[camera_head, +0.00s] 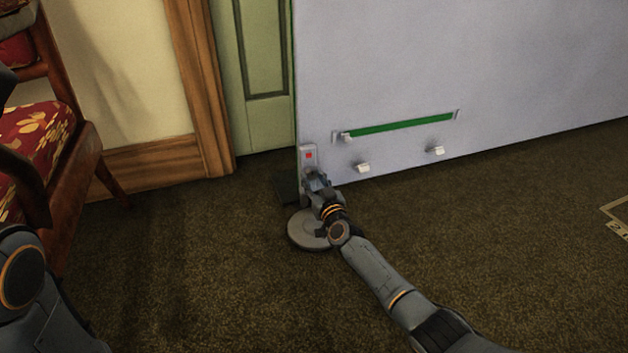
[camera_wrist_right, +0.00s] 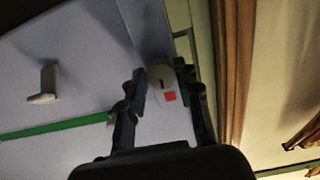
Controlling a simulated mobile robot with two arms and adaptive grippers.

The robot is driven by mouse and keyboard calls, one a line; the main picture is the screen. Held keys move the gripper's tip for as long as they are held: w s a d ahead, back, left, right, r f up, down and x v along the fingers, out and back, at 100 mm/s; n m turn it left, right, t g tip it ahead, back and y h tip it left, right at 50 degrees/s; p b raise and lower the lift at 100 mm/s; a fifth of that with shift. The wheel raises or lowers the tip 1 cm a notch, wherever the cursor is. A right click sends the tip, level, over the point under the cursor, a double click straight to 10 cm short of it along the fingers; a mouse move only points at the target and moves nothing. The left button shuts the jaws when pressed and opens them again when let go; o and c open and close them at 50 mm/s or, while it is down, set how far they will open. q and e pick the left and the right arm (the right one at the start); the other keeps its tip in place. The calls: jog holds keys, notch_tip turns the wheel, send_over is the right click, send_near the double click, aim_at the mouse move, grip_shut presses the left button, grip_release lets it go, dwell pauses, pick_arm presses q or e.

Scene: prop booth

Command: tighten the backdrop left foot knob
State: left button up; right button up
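The backdrop (camera_head: 400,60) is a large pale grey-blue panel. At its lower left corner is a light foot bracket (camera_head: 308,153) with a red mark, above a round grey base disc (camera_head: 303,229). My right gripper (camera_head: 316,178) is at this bracket and hides the knob in the head view. In the right wrist view, the round pale knob (camera_wrist_right: 160,76) with a dark line sits between the fingertips of my right gripper (camera_wrist_right: 161,72). The fingers appear to touch it on both sides. My left arm shows at lower left; its gripper is out of view.
A green bar (camera_head: 400,126) and small white pegs (camera_head: 362,168) are on the panel. A red-cushioned wooden chair (camera_head: 85,150) stands at left. A green door (camera_head: 262,70) is behind. The dark carpet (camera_head: 190,270) is clear in front.

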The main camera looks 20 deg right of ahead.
jog(key=shift+c, duration=0.9)
jog(key=shift+m, duration=0.3)
jog(key=m, duration=0.3)
jog(key=shift+m, duration=0.3)
jog(key=m, duration=1.1)
jog(key=shift+r+m, duration=0.1)
jog(key=shift+m, duration=0.3)
jog(key=m, duration=0.4)
jog(key=shift+m, duration=0.3)
